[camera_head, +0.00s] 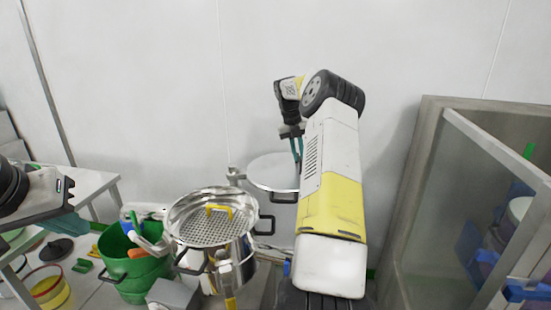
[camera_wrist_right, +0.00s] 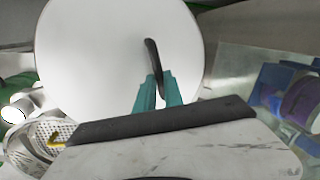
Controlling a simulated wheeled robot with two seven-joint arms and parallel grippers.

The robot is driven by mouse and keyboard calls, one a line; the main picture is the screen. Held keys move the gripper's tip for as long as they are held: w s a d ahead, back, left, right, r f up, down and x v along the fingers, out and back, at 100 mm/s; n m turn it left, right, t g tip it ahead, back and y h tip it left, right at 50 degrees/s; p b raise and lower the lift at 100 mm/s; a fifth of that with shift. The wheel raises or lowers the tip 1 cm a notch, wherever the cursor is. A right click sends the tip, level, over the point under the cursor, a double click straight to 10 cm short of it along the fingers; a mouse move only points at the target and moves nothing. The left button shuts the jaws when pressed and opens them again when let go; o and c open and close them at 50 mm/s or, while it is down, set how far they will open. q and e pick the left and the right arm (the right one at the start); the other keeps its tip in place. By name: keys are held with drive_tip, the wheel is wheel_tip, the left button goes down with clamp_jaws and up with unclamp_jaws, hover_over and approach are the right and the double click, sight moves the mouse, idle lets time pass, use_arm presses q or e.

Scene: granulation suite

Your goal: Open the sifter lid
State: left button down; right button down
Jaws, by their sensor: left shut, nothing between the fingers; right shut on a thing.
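The sifter (camera_head: 240,258) is a shiny metal pot with black side handles. Its top is open, showing a perforated sieve plate (camera_head: 190,229) with a yellow handle (camera_head: 218,210). The round pale lid (camera_head: 268,171) is off the opening, behind and right of the sifter. It fills much of the right wrist view (camera_wrist_right: 95,60). My right gripper (camera_head: 298,150) has its teal fingers (camera_wrist_right: 158,80) shut on the lid's black handle (camera_wrist_right: 151,55). My right arm hides part of the lid. My left gripper (camera_head: 66,228) is shut and empty at the far left, away from the sifter.
A green bucket (camera_head: 125,270) holding items stands left of the sifter. A yellow-rimmed container (camera_head: 48,288) is at lower left. A metal-framed glass enclosure (camera_head: 490,170) with blue and purple items stands at right. A plain white wall is behind.

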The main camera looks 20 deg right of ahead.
drive_tip(key=shift+w+d+n, duration=0.2)
drive_tip(key=shift+w+n, duration=0.05)
drive_tip(key=shift+w, duration=0.2)
drive_tip(key=shift+w+d+n, duration=0.15)
drive_tip(key=shift+w+n, duration=0.1)
drive_tip(key=shift+w, duration=0.2)
drive_tip(key=shift+r, duration=0.1)
drive_tip(key=c, duration=1.5)
unclamp_jaws()
drive_tip(key=shift+o, duration=0.2)
drive_tip(key=shift+a, duration=0.1)
wheel_tip(320, 180, up, 8)
drive_tip(key=a, duration=0.1)
drive_tip(key=shift+w+a+f, duration=0.15)
drive_tip(key=shift+a+f, duration=0.05)
drive_tip(key=shift+f, duration=0.05)
